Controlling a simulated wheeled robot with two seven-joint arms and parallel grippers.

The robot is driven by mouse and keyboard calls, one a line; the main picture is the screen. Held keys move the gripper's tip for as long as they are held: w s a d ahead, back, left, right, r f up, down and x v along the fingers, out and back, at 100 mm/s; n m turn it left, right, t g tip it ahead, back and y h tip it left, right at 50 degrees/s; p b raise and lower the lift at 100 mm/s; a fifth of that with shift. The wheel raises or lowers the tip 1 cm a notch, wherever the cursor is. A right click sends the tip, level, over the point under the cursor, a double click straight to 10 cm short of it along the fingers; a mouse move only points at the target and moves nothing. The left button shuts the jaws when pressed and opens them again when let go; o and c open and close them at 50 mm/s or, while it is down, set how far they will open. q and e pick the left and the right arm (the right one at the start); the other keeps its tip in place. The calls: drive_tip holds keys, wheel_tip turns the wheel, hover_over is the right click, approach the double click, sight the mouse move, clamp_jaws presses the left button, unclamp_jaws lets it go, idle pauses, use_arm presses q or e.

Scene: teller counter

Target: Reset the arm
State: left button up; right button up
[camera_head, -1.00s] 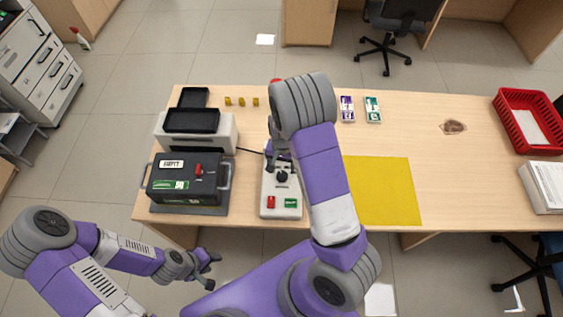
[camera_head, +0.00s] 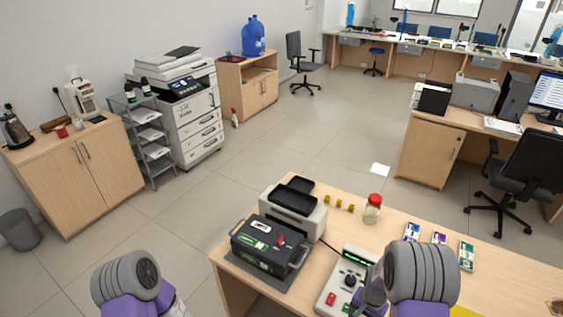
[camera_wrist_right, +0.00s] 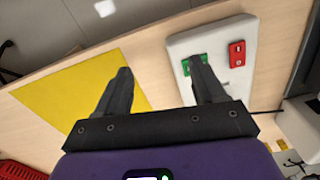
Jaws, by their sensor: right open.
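My right arm (camera_head: 422,272) comes up at the bottom right of the head view, over the near edge of the counter. My right gripper (camera_wrist_right: 163,75) is open and empty in the right wrist view. Its fingers hang above the counter, one in front of the white device (camera_wrist_right: 215,55) with a green and a red button, the other by the yellow mat (camera_wrist_right: 85,82). The same device shows in the head view (camera_head: 345,280), partly hidden by my arm. Only a link of my left arm (camera_head: 130,280) shows at the bottom left; its gripper is out of frame.
On the counter (camera_head: 400,225) stand a black cash box (camera_head: 268,245), a printer-like machine (camera_head: 293,208), a jar with a red lid (camera_head: 372,209), several small yellow pieces (camera_head: 338,202) and small packs (camera_head: 466,255). Open floor lies beyond; an office chair (camera_head: 518,180) stands at the right.

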use_arm(q)
drive_tip(key=f+b, duration=0.2)
drive_tip(key=w+f+b, duration=0.1)
drive_tip(key=f+b, duration=0.1)
drive_tip(key=f, duration=0.1)
drive_tip(key=shift+w+b, duration=0.15)
drive_tip(key=shift+b, duration=0.15)
use_arm(e)
drive_tip(key=s+a+f+n+y, duration=0.4)
drive_tip(key=s+a+f+n, duration=0.1)
drive_tip(key=s+a+f, duration=0.8)
drive_tip(key=shift+s+a+f+t, duration=0.2)
drive_tip(key=shift+s+a+t, duration=0.1)
drive_tip(key=shift+a, duration=0.8)
